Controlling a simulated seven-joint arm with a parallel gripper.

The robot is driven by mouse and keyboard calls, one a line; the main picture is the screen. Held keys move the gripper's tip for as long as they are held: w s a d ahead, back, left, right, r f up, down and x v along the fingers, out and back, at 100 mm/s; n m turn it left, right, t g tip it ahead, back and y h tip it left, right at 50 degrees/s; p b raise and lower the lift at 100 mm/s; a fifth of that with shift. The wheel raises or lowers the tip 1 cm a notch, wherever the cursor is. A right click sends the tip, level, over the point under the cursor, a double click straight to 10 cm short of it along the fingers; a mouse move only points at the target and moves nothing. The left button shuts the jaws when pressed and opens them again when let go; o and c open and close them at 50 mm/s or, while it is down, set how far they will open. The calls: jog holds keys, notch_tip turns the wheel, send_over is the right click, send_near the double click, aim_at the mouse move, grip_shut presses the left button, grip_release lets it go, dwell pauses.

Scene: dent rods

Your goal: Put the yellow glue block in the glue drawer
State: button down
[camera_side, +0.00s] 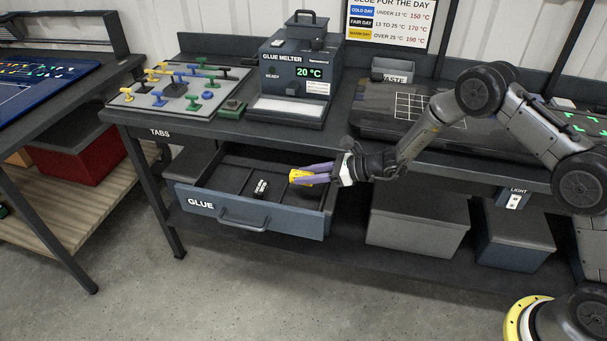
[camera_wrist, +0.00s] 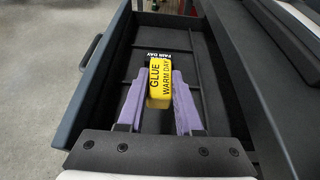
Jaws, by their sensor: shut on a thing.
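The yellow glue block (camera_side: 301,176) is held between the purple fingers of my gripper (camera_side: 306,174). In the wrist view the block (camera_wrist: 160,84) reads "GLUE WARM DAY", and my gripper (camera_wrist: 160,100) is shut on it. The glue drawer (camera_side: 200,203) is pulled open below the bench, and the block is over its right part. In the wrist view the drawer (camera_wrist: 80,95) lies beneath the block. A black block (camera_side: 261,188) with white lettering lies in the drawer; its "FAIR DAY" label (camera_wrist: 158,57) shows beyond the yellow block.
The glue melter (camera_side: 293,85) stands on the bench above, reading 20 °C. A board of coloured tabs (camera_side: 170,90) is to its left. The bench edge runs close behind the drawer. Grey bins (camera_side: 415,225) stand on the lower shelf to the right.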

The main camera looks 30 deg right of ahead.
aim_at(307, 203)
jog(key=shift+f, duration=3.15)
jog(key=shift+f, duration=0.25)
jog(key=shift+f, duration=0.2)
